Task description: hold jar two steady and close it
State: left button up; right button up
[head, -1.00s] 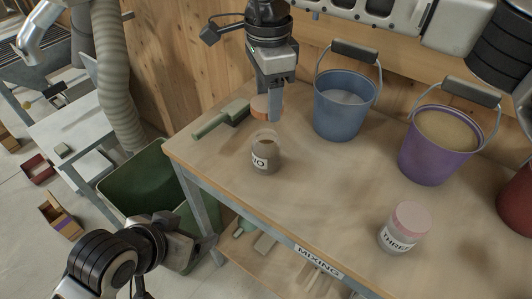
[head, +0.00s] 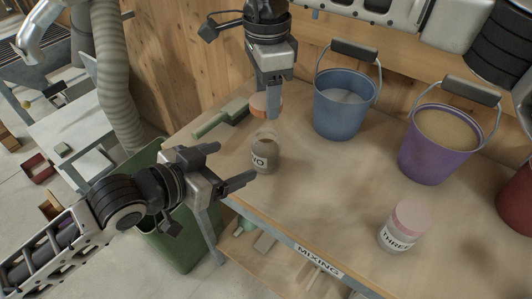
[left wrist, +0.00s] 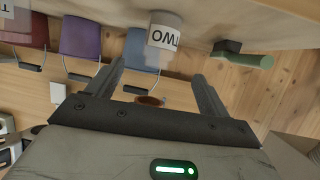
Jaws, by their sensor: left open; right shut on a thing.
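Jar two (head: 265,158), clear with brownish contents and a white label, stands upright and open on the bench. It also shows upside down in the left wrist view (left wrist: 164,36), beyond my fingertips. My left gripper (head: 236,161) is open and empty just left of the jar, its fingers pointing toward it; the jar is not between them. My right gripper (head: 270,108) is shut on the orange-brown lid (head: 260,103) and holds it above and slightly behind the jar. The lid shows partly in the left wrist view (left wrist: 150,100).
Jar three (head: 397,238) with a pink lid stands at the front right. A blue bucket (head: 341,115) and a purple bucket (head: 430,160) stand behind. A green bin (head: 180,245) stands below the bench's left end.

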pick_arm(q)
jog(key=x, duration=1.2)
jog(key=shift+s, duration=0.1)
jog(key=c, duration=1.5)
pick_arm(e)
send_over(267, 135)
jog(key=shift+f, duration=2.5)
jog(key=shift+f, duration=0.85)
jog(key=shift+f, duration=0.55)
pick_arm(q)
grip_shut()
pick_arm(e)
jog(key=m, duration=0.3)
